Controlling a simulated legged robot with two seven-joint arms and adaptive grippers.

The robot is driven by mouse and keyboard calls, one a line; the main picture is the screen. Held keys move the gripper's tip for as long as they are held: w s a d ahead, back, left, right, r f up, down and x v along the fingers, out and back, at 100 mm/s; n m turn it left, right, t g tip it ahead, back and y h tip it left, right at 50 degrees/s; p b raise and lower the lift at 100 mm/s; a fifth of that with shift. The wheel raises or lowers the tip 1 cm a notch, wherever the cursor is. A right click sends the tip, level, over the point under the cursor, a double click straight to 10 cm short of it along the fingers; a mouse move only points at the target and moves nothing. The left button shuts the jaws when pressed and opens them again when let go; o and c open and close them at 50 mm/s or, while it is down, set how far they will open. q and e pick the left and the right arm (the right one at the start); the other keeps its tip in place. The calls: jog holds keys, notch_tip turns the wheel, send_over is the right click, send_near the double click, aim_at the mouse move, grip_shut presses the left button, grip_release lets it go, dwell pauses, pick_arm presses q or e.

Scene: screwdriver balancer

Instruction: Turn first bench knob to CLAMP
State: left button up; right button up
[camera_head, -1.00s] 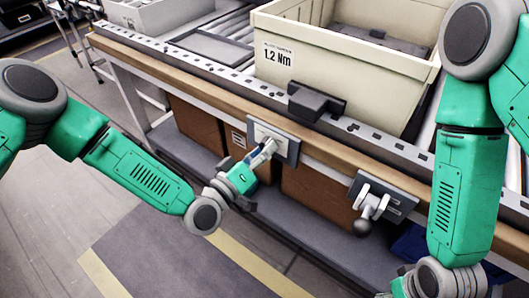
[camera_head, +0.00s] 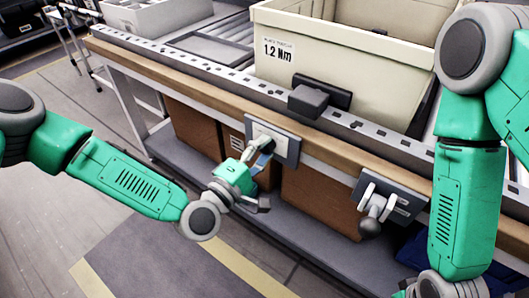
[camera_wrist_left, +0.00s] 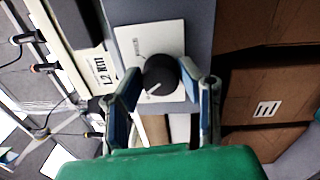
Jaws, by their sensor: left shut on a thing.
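The first bench knob (camera_wrist_left: 160,75) is a round dark dial with a white pointer line, on a pale plate (camera_wrist_left: 150,38). The line points to the lower left in the left wrist view. The plate's small lettering is too blurred to read. In the head view, the plate (camera_head: 284,147) is on the bench's front edge, and my gripper hides most of the knob. My left gripper (camera_head: 262,146) is shut on the knob, one finger on each side of it.
A beige bin marked 1.2 Nm (camera_head: 350,50) and a dark block (camera_head: 308,101) stand above. Cardboard boxes (camera_head: 318,200) sit on the lower shelf. Floor in front is clear.

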pick_arm(q)
jog(key=shift+a+f+n, duration=0.2)
jog(key=shift+f+n, duration=0.05)
jog(key=shift+n, duration=0.35)
jog(key=o, duration=1.1)
jog(key=shift+w+a, duration=0.1)
jog(key=shift+o, duration=0.2)
jog(key=shift+r, duration=0.1)
jog(key=shift+s+a, duration=0.25)
jog(key=shift+s, duration=0.25)
jog(key=v, duration=1.1)
jog(key=shift+w, duration=0.1)
